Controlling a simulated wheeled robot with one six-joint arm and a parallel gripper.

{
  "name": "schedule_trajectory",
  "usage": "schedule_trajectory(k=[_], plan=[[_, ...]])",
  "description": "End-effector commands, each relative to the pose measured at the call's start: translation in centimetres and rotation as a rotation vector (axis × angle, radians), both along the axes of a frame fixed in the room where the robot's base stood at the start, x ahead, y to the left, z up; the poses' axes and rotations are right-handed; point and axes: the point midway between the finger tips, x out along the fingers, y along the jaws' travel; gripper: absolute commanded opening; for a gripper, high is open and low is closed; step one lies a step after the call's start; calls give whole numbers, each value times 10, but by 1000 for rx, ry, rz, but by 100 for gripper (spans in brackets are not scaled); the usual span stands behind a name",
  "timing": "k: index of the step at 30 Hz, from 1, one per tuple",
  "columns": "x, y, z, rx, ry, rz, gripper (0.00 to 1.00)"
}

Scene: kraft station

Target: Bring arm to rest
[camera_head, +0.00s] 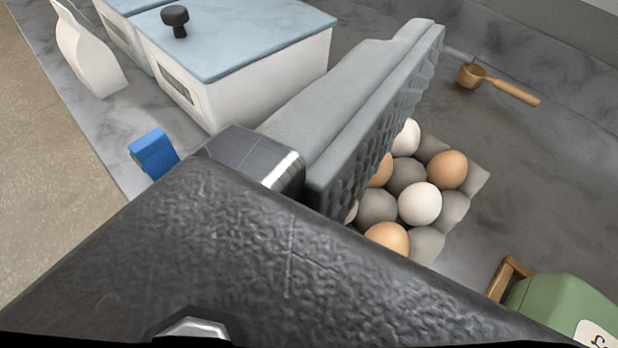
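My gripper (374,105) reaches up and right from its dark body, which fills the bottom of the head camera view. One grey finger shows, with a ridged pad facing right. The pad's face is bare and nothing is pressed against it. The opposite finger is not in view. The finger passes over the left side of an egg tray (476,183) and hides part of it. I cannot tell how high above the tray it is. The tray holds several white and brown eggs, one white egg (419,204) near its middle.
White bins with a blue lid (235,38) stand upper left, beside a white pouch (88,50). A small blue object (153,153) is near the counter's left edge. A wooden scoop (500,86) lies upper right. A green object (565,305) is lower right. Dark counter (540,190) right of the eggs is clear.

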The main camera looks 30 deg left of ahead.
Motion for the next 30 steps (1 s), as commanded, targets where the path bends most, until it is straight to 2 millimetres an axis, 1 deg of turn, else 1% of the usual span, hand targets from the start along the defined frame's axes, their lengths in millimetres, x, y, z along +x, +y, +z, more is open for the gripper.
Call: schedule_trajectory(k=[1,2,6,30], plan=[[-6,-2,-9,47,-8,-9,91],[-8,-3,-13,70,-10,-13,91],[-12,-5,-21,123,-20,-21,91],[-12,-5,-20,124,-19,-20,91]])
